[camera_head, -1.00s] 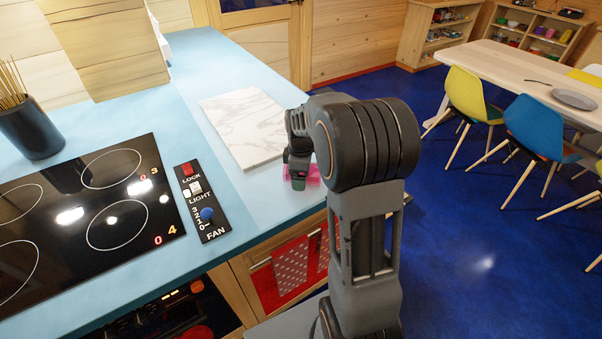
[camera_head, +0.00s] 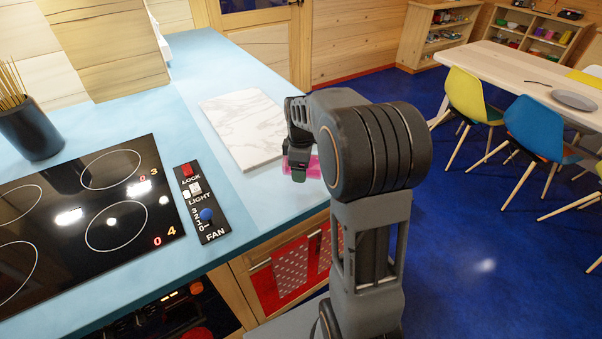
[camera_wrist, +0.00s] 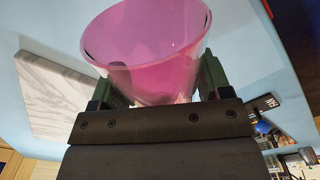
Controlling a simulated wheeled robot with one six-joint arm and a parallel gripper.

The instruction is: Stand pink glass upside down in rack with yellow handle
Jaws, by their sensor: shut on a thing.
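The pink glass (camera_wrist: 150,55) is see-through and fills the upper middle of the wrist view. Its wide round opening faces up in that picture. My gripper (camera_wrist: 155,88) is shut on it, with a dark green finger on each side of its wall. In the head view the pink glass (camera_head: 314,166) shows in part beside my gripper (camera_head: 297,168), above the counter near its right edge. My arm hides some of it. I see no rack with a yellow handle in either view.
A marble board (camera_head: 242,128) lies on the blue counter (camera_head: 215,68) just left of my gripper. A black cooktop (camera_head: 80,205) and a fan control panel (camera_head: 202,203) are further left. A dark pot with sticks (camera_head: 30,130) stands at the far left. Chairs and a table (camera_head: 525,70) are at the right.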

